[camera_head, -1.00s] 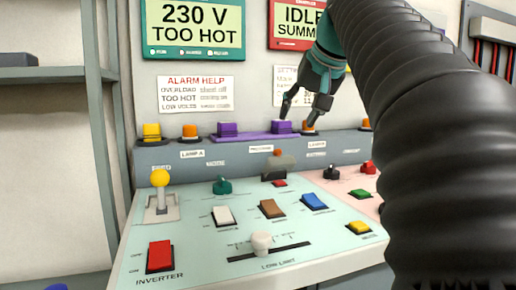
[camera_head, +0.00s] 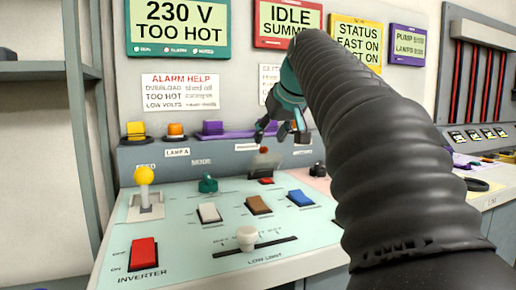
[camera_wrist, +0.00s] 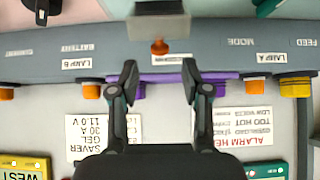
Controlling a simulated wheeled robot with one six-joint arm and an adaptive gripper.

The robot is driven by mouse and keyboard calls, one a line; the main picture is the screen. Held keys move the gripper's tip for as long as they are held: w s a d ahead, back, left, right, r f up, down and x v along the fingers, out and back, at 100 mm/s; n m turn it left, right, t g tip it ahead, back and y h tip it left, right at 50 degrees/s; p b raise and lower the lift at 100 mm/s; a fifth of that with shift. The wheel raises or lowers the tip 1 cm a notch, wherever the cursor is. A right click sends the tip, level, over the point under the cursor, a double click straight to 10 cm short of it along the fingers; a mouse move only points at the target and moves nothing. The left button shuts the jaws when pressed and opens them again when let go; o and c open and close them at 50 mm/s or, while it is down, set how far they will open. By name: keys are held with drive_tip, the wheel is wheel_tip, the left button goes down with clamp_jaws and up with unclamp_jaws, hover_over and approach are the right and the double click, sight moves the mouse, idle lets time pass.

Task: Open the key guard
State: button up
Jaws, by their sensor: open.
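What looks like the key guard is a small grey hinged cover (camera_head: 264,163) with an orange-red knob on it, at the back middle of the pale green panel, above a red part. In the wrist view this grey cover (camera_wrist: 160,22) is at the top centre, its orange knob facing my fingers. Its label is too small to read. My gripper (camera_head: 279,135) is open and empty, just above and behind the cover. In the wrist view my two fingertips (camera_wrist: 160,72) are spread apart, short of the knob and not touching it. My arm hides part of the panel's right.
A purple bar with purple buttons (camera_head: 213,128) runs along the rear ledge, close to my fingers. Yellow (camera_head: 136,130) and orange buttons stand left of it. A yellow-knobbed lever (camera_head: 144,175), rocker switches (camera_head: 258,204) and a white slider (camera_head: 247,237) occupy the panel.

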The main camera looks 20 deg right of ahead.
sight(264, 154)
drive_tip(key=shift+x, duration=2.1)
clamp_jaws()
drive_tip(key=shift+a, duration=0.35)
drive_tip(key=shift+d, duration=0.2)
drive_tip(key=shift+w+a+r, duration=0.1)
drive_tip(key=shift+w+r, duration=0.05)
